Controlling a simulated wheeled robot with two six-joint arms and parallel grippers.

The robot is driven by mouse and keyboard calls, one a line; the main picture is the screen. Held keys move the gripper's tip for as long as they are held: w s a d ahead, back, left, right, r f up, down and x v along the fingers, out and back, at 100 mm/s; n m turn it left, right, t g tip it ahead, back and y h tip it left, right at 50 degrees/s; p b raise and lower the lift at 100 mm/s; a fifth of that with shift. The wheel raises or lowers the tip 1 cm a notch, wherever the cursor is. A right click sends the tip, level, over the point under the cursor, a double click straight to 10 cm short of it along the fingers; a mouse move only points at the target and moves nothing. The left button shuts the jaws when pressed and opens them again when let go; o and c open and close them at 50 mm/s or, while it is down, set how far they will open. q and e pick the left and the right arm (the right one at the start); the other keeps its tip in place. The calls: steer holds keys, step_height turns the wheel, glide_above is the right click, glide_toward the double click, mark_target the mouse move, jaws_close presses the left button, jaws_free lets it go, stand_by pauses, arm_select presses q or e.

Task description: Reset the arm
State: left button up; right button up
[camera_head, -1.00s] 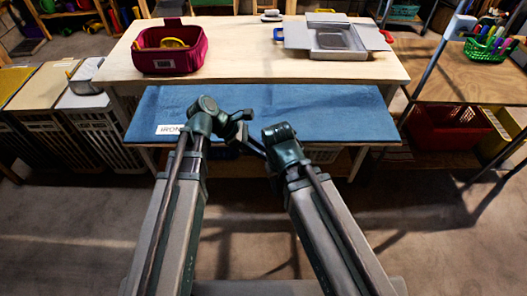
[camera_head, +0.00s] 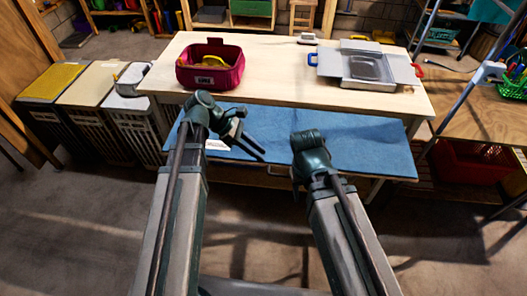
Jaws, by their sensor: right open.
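My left gripper (camera_head: 250,145) hangs off the bent wrist of my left arm, over the blue board below the table's front edge. Its dark fingers point down and right, and nothing shows in them. My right gripper (camera_head: 299,172) is at the end of my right arm, before the same blue board. It is open and mostly hidden behind its own wrist, with no object visible in it.
A pale wooden table (camera_head: 290,85) stands ahead, with a blue board (camera_head: 360,145) below it. On it are a red basket (camera_head: 210,65) and a grey tray (camera_head: 368,68). Hampers (camera_head: 88,85) stand left, and a wooden bench (camera_head: 475,118) right.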

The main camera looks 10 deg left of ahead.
stand_by(0.5)
arm_select(q)
steer(key=s+d+f+m+y, duration=0.1)
steer(key=s+m+y, duration=0.3)
steer(key=m, duration=0.7)
steer(key=s+d+f+m+y, duration=0.2)
steer(key=s+f+m+y, duration=0.2)
steer(key=m, duration=0.7)
steer(key=shift+s+d+f+t+y+p, duration=0.2)
steer(key=shift+s+f+t+y+p, duration=0.25)
steer(key=shift+y, duration=0.75)
